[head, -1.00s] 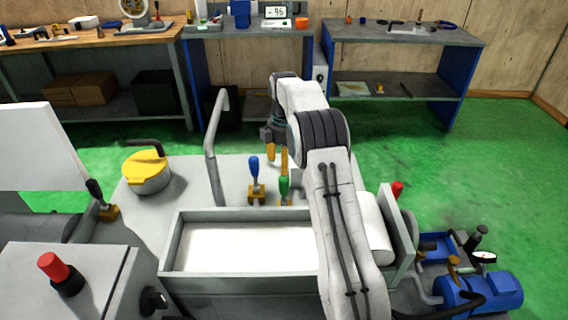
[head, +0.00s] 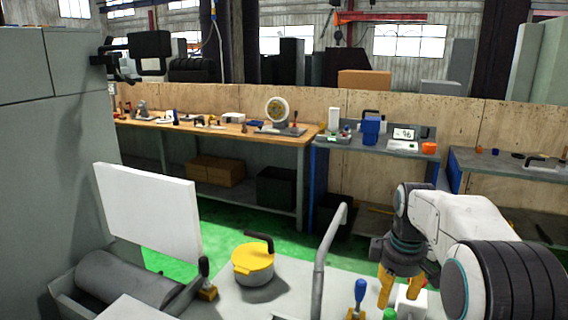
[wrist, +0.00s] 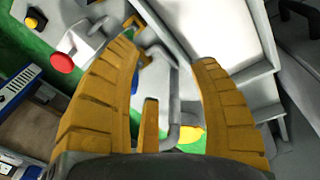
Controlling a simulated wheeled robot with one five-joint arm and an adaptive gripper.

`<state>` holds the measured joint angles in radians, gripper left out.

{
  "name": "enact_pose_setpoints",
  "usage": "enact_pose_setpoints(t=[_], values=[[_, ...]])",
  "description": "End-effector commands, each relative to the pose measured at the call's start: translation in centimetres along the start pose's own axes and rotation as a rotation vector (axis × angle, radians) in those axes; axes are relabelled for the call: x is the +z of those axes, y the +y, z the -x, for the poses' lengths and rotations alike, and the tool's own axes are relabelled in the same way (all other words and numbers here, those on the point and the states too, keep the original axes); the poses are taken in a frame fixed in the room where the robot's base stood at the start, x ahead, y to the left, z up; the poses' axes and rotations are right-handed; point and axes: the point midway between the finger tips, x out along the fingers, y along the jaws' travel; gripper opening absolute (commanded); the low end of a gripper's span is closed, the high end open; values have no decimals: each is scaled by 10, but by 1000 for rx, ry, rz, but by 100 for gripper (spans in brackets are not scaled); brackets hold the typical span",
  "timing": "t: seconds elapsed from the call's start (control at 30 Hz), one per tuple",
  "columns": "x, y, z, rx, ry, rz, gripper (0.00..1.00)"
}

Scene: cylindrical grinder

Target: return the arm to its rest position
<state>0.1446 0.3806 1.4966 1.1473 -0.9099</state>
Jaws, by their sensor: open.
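My gripper (head: 400,290) has orange fingers that point down at the lower right of the head view. The fingers are apart with nothing visible between them. My white arm reaches in from the right edge, bent at the wrist. In the wrist view my gripper (wrist: 165,56) shows two spread, ribbed orange fingers. A blue-handled lever (head: 360,290) stands just left of the fingers in the head view. The top of a green lever (head: 390,314) shows below them. The fingers appear above the grinder top; the exact gap cannot be told.
A grey bent pipe (head: 324,255) rises left of my gripper. A yellow-lidded pot (head: 253,262) and a white panel (head: 148,212) stand further left. A wooden bench (head: 220,130) and a grey bench (head: 340,150) stand behind. A red button (wrist: 62,63) shows in the wrist view.

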Motion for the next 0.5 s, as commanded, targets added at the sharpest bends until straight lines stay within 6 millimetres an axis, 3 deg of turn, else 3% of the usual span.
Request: enact_pose_setpoints(t=[0.03, 0.2, 0.5], values=[[7, -16, 13, 10, 10, -44, 55], [33, -68, 40, 36, 46, -215, 55], [91, -159, 53, 60, 118, -506, 55]])
